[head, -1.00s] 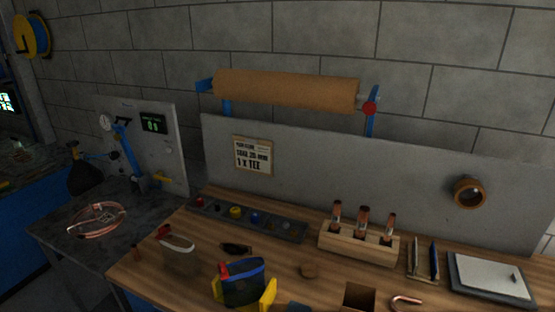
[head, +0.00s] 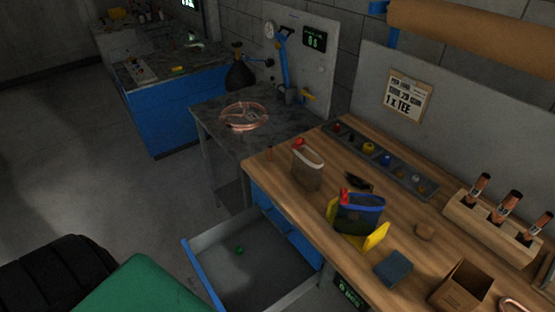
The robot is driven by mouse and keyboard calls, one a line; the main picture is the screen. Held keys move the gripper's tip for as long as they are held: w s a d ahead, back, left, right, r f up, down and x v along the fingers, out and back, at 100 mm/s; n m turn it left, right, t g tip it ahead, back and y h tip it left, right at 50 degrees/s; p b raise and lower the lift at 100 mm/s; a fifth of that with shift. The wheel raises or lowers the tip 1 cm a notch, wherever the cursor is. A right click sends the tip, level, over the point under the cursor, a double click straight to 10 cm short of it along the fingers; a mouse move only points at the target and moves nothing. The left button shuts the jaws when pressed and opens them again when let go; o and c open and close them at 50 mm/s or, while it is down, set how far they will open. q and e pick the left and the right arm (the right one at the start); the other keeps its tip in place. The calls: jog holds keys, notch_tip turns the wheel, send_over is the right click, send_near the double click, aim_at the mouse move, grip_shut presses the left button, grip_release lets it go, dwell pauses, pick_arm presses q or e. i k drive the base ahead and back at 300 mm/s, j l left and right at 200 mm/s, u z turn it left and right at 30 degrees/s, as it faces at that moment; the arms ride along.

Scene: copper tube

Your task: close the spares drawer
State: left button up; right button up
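The spares drawer (head: 245,262) is pulled out from under the wooden workbench, with a blue front edge (head: 204,276) facing left and grey inside walls. The drawer stands well open beside the bench's blue cabinet. Neither of my grippers shows in the head view. A green part and a black ridged part of my own body show at the bottom left, and the green part lies close to the drawer's front.
The workbench (head: 335,160) carries a parts tray (head: 375,158), a blue and yellow holder (head: 359,215), a cardboard box (head: 461,287) and a wooden block with copper fittings (head: 494,222). A dark side table (head: 222,120) holds coiled copper tube (head: 243,116). The floor at left (head: 70,150) is clear.

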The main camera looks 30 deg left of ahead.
aim_at(272, 273)
jog(key=k+j+u, duration=0.15)
jog(key=u, duration=0.3)
jog(key=k+j+u, duration=0.2)
jog(key=u, duration=0.2)
jog(key=k+j+u, duration=0.15)
jog(key=u, duration=0.3)
jog(key=i+j, duration=0.05)
jog(key=j, duration=0.05)
